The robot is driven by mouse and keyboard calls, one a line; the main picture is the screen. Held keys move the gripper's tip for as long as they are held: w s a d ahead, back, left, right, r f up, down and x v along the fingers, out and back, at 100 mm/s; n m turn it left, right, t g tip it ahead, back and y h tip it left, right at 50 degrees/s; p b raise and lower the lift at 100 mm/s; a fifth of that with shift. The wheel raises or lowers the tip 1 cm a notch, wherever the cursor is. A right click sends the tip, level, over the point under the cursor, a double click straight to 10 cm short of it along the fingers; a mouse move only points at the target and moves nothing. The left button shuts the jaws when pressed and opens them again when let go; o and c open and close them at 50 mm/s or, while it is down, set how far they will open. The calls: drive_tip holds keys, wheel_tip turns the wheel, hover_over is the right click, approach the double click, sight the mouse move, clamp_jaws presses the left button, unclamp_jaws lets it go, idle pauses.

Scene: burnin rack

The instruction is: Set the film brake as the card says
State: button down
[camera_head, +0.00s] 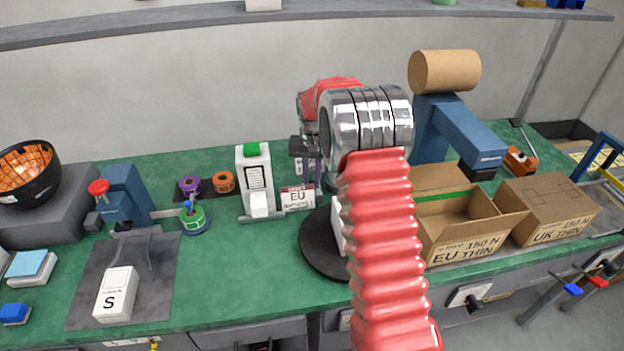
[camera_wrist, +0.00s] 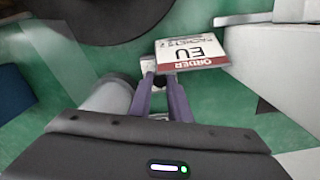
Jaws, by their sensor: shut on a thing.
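The order card (camera_head: 297,197) reads "EU" and stands behind the black round turntable (camera_head: 318,262). In the wrist view the card (camera_wrist: 192,52) shows upside down, just beyond my fingertips. My gripper (camera_head: 307,172) is low over the bench beside the card, partly behind my arm. In the wrist view its purple fingers (camera_wrist: 160,88) are nearly together on a small dark part (camera_wrist: 158,81). A pale block (camera_wrist: 147,65) is by the fingertips, and a grey cylinder (camera_wrist: 108,97) is left of them. I cannot tell which part is the film brake.
A white unit with a green top (camera_head: 256,180) stands left of the card. A blue stand (camera_head: 455,130) carries a brown roll (camera_head: 445,71). An open carton (camera_head: 455,225) reads "150 N EU THIN"; another carton (camera_head: 552,207) is marked UK. Bench in front of the white unit is clear.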

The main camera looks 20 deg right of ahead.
sight(312, 182)
drive_tip(key=shift+m, duration=0.6)
drive_tip(key=c, duration=1.6)
unclamp_jaws()
drive_tip(key=shift+c, duration=0.2)
wheel_tip(312, 182, up, 14)
drive_tip(key=shift+f, duration=0.15)
